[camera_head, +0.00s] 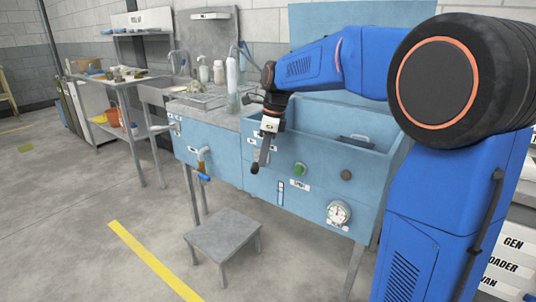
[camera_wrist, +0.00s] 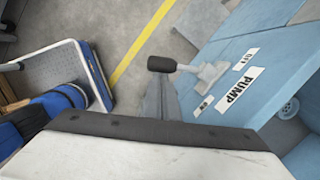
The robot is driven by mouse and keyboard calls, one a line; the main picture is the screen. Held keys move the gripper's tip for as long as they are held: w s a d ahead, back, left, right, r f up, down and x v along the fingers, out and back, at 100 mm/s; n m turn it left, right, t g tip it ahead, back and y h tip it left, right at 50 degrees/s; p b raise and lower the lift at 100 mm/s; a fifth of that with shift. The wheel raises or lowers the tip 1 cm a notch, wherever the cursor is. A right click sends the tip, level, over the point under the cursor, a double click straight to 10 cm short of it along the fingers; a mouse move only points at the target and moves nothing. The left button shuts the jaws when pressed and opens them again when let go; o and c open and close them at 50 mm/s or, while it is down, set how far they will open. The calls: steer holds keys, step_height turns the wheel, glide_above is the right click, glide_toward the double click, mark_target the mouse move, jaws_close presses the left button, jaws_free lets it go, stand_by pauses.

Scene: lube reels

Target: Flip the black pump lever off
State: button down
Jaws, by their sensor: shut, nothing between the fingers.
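The black pump lever (camera_wrist: 161,64) shows in the wrist view as a black knob on a metal stem, sticking out from the blue panel (camera_wrist: 285,50). A PUMP label (camera_wrist: 238,92) and two smaller labels, too small to read surely, sit around its base. My gripper (camera_head: 264,152) hangs down in front of the blue panel in the head view, shut and empty.
The panel also carries a green button (camera_head: 299,169), a dark knob (camera_head: 346,175), a dial gauge (camera_head: 338,213) and a blue-handled valve (camera_head: 203,177). A grey stool (camera_head: 223,235) stands below. Floor to the left is clear.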

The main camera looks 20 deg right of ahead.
steer(key=shift+a+m, duration=0.35)
steer(key=shift+m, duration=0.15)
stand_by(0.3)
steer(key=shift+w+a+m+t, duration=0.15)
steer(key=shift+a+m, duration=0.3)
steer(key=shift+m, duration=0.1)
steer(key=shift+w+a+m+t, duration=0.15)
steer(key=shift+a+m, duration=0.3)
steer(key=shift+m, duration=0.1)
steer(key=w+a, duration=0.2)
steer(key=a, duration=0.1)
steer(key=shift+w+a, duration=0.15)
steer(key=shift+w, duration=0.1)
steer(key=shift+d, duration=0.2)
steer(key=shift+d, duration=0.65)
steer(key=shift+s+r, duration=0.1)
